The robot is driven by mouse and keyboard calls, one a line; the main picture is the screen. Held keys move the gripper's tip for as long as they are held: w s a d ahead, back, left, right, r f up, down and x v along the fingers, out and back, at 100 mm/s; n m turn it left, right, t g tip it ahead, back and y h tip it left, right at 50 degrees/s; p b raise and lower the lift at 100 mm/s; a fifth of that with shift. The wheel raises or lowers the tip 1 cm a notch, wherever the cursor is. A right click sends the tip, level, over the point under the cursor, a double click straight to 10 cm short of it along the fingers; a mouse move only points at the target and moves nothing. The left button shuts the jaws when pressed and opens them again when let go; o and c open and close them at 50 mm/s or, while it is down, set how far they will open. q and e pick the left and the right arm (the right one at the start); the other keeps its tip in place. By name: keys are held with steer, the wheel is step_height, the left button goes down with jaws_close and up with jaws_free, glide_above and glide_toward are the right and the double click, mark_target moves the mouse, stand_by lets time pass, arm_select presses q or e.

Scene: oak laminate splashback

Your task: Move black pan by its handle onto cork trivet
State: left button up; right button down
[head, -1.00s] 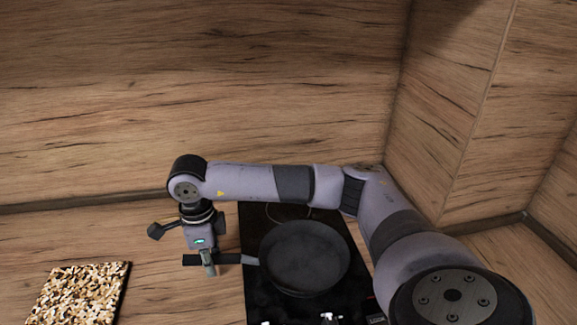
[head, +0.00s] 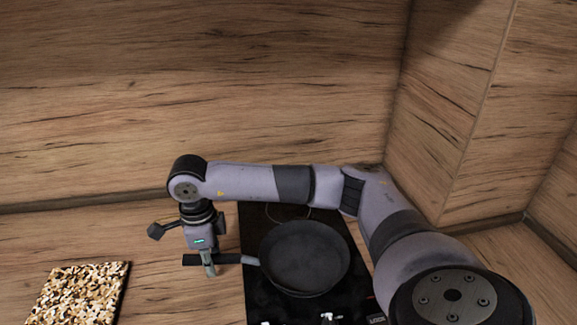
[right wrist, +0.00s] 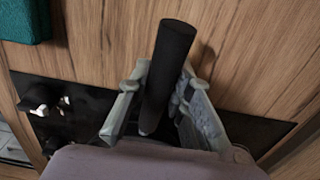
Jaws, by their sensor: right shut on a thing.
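The black pan (head: 304,258) sits on the black hob, with its handle (head: 226,260) pointing left over the counter. My right gripper (head: 209,268) reaches down from above and is shut on the handle. In the right wrist view the dark handle (right wrist: 169,62) runs between the two fingers (right wrist: 158,112); the pan body is hidden there. The speckled cork trivet (head: 78,294) lies flat on the counter at the lower left, apart from the pan and the gripper. Its near part is cut off by the picture edge. My left gripper is not in view.
The black hob (head: 262,300) has knobs along its front edge. A wooden wall stands behind and another on the right. The counter between hob and trivet is clear. A dark green object (right wrist: 24,18) shows at the right wrist view's upper left corner.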

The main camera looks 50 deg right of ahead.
steer(key=shift+r, duration=0.15)
stand_by(0.3)
steer(key=shift+r+p, duration=1.4)
steer(key=shift+r, duration=1)
